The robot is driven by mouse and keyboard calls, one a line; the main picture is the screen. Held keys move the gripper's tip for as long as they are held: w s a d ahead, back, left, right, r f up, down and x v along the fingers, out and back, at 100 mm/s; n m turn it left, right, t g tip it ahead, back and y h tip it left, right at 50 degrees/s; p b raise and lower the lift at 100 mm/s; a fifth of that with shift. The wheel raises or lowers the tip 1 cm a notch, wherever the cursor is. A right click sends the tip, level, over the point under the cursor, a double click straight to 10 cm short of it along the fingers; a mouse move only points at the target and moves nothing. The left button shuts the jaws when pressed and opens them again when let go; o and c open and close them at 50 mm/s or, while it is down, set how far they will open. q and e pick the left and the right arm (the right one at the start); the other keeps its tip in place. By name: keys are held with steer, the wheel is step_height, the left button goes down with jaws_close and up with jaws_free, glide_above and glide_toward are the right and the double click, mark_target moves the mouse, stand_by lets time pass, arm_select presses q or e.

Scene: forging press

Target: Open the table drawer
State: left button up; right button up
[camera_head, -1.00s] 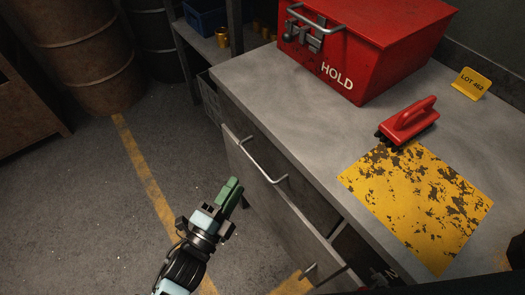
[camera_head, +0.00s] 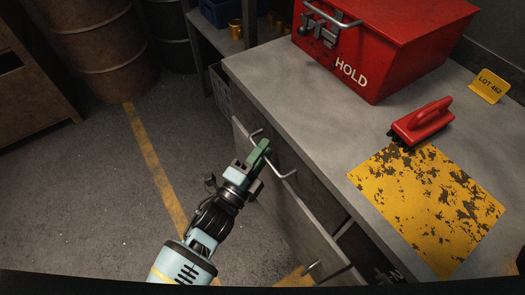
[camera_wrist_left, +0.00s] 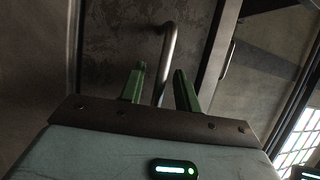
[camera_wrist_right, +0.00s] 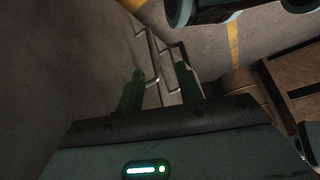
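The grey table (camera_head: 300,120) has a front panel (camera_head: 300,225) below its top, with a bent silver bar handle (camera_head: 287,176). A dark strip shows between tabletop and panel; I cannot tell whether it is the drawer's inside. My left gripper (camera_head: 262,150) has green fingers and is at this handle. In the left wrist view the handle (camera_wrist_left: 168,58) shows between the two separated fingers (camera_wrist_left: 159,88); contact is not clear. My right gripper (camera_wrist_right: 158,85) is out of the head view; its fingers are apart with nothing held, and handles (camera_wrist_right: 151,52) show farther off.
A red box marked HOLD (camera_head: 390,45), a red-handled brush (camera_head: 422,120), a yellow worn mat (camera_head: 430,205) and a LOT 462 sign (camera_head: 489,86) are on the tabletop. A second handle (camera_head: 312,266) is lower right. Barrels (camera_head: 98,50) stand at the back left; the floor (camera_head: 90,200) is clear.

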arm_select(q)
steer(key=shift+w, duration=0.1)
jaws_close()
stand_by(0.4)
steer(key=s+a+p, duration=0.1)
steer(key=s+a, duration=0.5)
steer(key=a, duration=0.3)
steer(key=s+a+p, duration=0.2)
steer(key=s+a, duration=0.5)
steer(key=a, duration=0.3)
steer(key=shift+a, duration=0.3)
jaws_free()
